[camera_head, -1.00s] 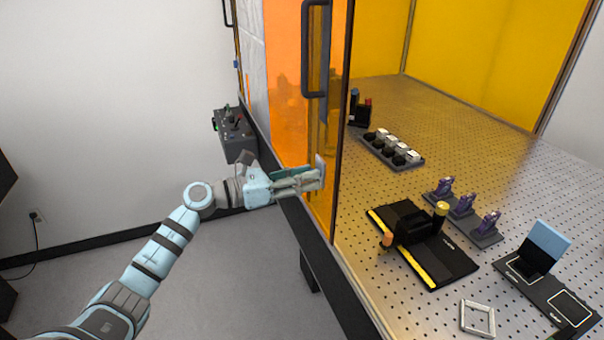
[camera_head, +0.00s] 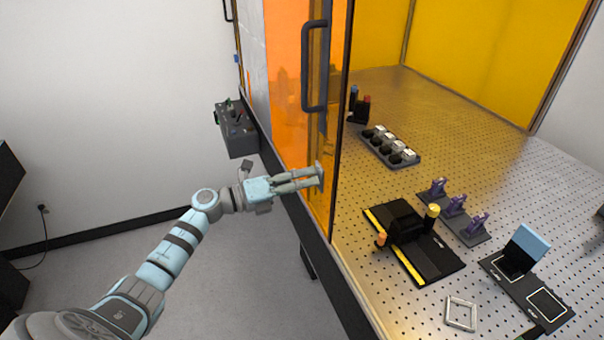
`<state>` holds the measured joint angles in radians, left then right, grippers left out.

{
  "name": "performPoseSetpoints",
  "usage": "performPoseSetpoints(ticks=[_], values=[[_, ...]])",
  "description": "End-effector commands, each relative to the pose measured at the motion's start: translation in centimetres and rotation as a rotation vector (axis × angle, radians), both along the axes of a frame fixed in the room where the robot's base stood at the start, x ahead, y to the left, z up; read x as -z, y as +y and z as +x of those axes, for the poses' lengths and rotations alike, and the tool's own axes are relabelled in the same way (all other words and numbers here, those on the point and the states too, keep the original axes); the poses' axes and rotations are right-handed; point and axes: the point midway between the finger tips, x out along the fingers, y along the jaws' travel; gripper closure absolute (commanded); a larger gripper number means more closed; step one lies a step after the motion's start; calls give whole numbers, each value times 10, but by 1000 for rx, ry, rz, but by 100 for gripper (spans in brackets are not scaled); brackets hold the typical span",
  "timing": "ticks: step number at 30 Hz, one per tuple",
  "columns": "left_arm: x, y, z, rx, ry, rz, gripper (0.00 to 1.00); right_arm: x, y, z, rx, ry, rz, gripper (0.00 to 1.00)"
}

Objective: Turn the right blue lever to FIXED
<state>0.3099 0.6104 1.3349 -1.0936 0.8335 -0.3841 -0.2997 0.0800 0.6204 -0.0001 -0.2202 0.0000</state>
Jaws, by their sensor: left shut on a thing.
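My left gripper (camera_head: 318,176) reaches in from the left, its two fingers nearly together in front of the lower part of the orange door panel (camera_head: 290,120). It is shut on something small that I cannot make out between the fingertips. I cannot clearly pick out the right blue lever or any FIXED marking. A small blue-topped post (camera_head: 354,91) stands beside a red-topped one at the back of the table, well beyond the gripper. My right gripper is not in view.
A grey control box (camera_head: 237,128) is at the cabinet's left. On the perforated table (camera_head: 480,140) stand a black fixture (camera_head: 413,240), a rack of purple clamps (camera_head: 458,212), a black-and-white row (camera_head: 390,145), a blue panel (camera_head: 526,245) and a square frame (camera_head: 460,314). A dark door handle (camera_head: 307,65) is above the gripper.

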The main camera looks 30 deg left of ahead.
Motion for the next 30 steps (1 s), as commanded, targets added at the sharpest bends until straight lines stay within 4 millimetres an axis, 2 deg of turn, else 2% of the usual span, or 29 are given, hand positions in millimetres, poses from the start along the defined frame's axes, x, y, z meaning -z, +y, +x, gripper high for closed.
performPoseSetpoints(ticks=[1, 12, 21, 30], values=[[-3, 0, 0, 0, 29, -33, 95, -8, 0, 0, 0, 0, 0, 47], [-3, 0, 0, 1, 221, -266, 95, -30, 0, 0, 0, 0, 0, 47], [-2, 0, 0, 2, 304, -367, 95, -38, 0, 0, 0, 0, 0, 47], [-1, 0, 0, 3, 324, -393, 95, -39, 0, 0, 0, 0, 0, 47]])
